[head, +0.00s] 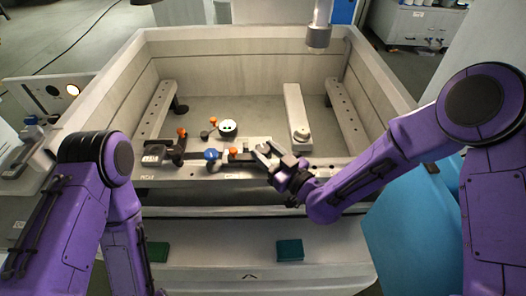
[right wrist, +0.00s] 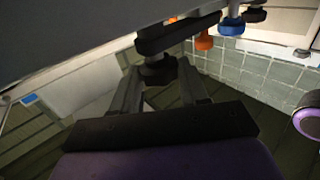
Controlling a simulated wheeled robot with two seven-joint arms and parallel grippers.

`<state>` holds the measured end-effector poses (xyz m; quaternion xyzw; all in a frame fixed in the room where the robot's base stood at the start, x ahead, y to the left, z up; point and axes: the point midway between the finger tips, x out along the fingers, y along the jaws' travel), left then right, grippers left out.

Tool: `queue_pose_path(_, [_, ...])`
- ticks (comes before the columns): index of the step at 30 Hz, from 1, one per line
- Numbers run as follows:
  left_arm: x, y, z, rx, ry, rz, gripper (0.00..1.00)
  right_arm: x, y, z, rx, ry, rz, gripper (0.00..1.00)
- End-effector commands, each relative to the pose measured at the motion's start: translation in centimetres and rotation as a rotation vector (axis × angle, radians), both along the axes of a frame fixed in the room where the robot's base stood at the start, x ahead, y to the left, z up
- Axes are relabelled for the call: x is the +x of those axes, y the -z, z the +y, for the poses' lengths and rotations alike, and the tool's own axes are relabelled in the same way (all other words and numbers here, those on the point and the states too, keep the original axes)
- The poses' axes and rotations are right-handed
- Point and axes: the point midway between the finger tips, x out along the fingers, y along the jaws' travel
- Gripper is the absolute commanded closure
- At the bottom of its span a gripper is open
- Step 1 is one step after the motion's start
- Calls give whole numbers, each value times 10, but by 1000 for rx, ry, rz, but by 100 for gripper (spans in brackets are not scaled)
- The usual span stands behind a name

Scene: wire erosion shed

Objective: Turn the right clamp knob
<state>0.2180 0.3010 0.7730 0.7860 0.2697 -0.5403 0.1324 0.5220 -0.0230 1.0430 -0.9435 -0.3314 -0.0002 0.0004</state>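My right gripper (head: 265,151) is at the front rail of the tank, its two fingers apart. In the right wrist view a black knob (right wrist: 158,70) under a dark clamp bar (right wrist: 175,36) sits between the open fingers (right wrist: 158,88). I cannot tell whether either finger touches it. In the head view the gripper hides most of this knob. Left of it on the rail are an orange knob (head: 233,150) and a blue knob (head: 211,154); these also show beyond the clamp in the wrist view. My left gripper is out of view.
A second dark clamp (head: 163,152) with an orange knob (head: 182,132) stands further left. A white round part (head: 227,128) sits behind the clamps. A vertical machine head (head: 318,30) hangs over the back wall. The tank's middle floor (head: 240,106) is clear.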

Motion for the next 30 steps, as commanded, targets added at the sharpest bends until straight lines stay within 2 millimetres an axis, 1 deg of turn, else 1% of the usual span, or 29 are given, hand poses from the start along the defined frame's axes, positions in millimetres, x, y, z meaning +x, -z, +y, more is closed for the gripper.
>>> queue_pose_path(1, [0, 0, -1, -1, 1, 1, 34, 1, 1, 11, 0, -2, 0, 86])
queue_pose_path(3, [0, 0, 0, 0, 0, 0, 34, 1, 0, 6, 0, -2, -1, 86])
queue_pose_path(10, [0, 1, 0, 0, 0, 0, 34, 1, 0, 2, 0, 5, 0, 86])
queue_pose_path(25, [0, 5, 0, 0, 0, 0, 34, 0, 1, 1, -1, 46, 0, 86])
queue_pose_path(30, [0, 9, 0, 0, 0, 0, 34, 0, 2, 2, -1, 82, -1, 86])
